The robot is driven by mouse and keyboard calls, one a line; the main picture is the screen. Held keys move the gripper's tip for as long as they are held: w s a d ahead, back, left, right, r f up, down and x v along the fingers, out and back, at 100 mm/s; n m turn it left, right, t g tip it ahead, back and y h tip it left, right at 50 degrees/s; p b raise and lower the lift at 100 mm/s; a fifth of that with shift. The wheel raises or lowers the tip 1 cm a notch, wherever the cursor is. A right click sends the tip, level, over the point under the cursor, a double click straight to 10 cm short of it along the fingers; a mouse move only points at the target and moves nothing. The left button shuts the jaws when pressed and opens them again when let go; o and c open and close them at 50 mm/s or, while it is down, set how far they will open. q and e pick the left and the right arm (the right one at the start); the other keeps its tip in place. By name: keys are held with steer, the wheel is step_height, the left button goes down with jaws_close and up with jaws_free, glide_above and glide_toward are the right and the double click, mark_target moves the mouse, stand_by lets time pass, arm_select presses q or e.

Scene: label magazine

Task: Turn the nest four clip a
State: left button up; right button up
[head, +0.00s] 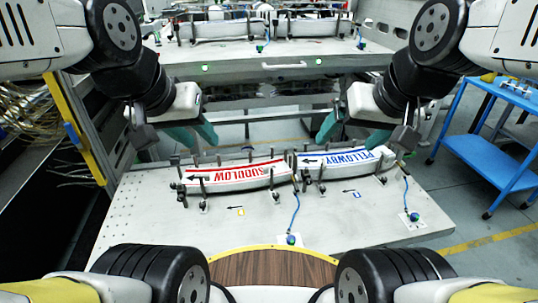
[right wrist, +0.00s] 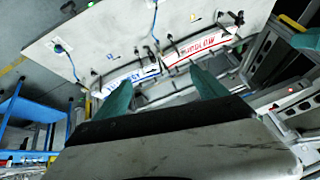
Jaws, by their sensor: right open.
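Two curved white parts lie end to end on the grey plate (head: 140,205): a red-lettered one (head: 235,176) on the left and a blue-lettered one (head: 340,165) on the right. Small dark clips, such as one (head: 306,183) near their joint, stand along both edges. No nest number is legible, so I cannot tell which is nest four clip a. My left gripper (head: 194,137) hangs behind the red-lettered part, its teal fingers apart and empty. My right gripper (head: 350,133) hangs behind the blue-lettered part, open and empty; it also shows in the right wrist view (right wrist: 160,92).
An upper shelf (head: 230,66) with more white parts stands behind the plate. Blue cables (head: 296,212) rise from the plate. A blue cart (head: 492,150) stands at the right and a yellow post (head: 75,130) at the left. The plate's front left is mostly clear.

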steer(key=w+m, duration=0.1)
steer(key=w+a+m+g, duration=0.1)
steer(key=w, duration=0.1)
steer(key=w+a, duration=0.1)
steer(key=w, duration=0.1)
steer(key=shift+w+f+m+g+y, duration=0.1)
steer(key=shift+m+g+y, duration=0.3)
steer(key=c, duration=1)
steer(key=m+g+y, duration=0.1)
steer(key=m+g, duration=0.5)
steer(key=m, duration=0.6)
glide_above(264, 168)
steer(key=w+d, duration=0.1)
steer(key=d, duration=0.2)
steer(key=f, duration=1.8)
steer(key=shift+d+f, duration=0.2)
steer(key=shift+f, duration=0.1)
steer(key=x, duration=0.8)
steer(key=shift+w+a, duration=0.1)
steer(key=shift+w, duration=0.05)
jaws_close()
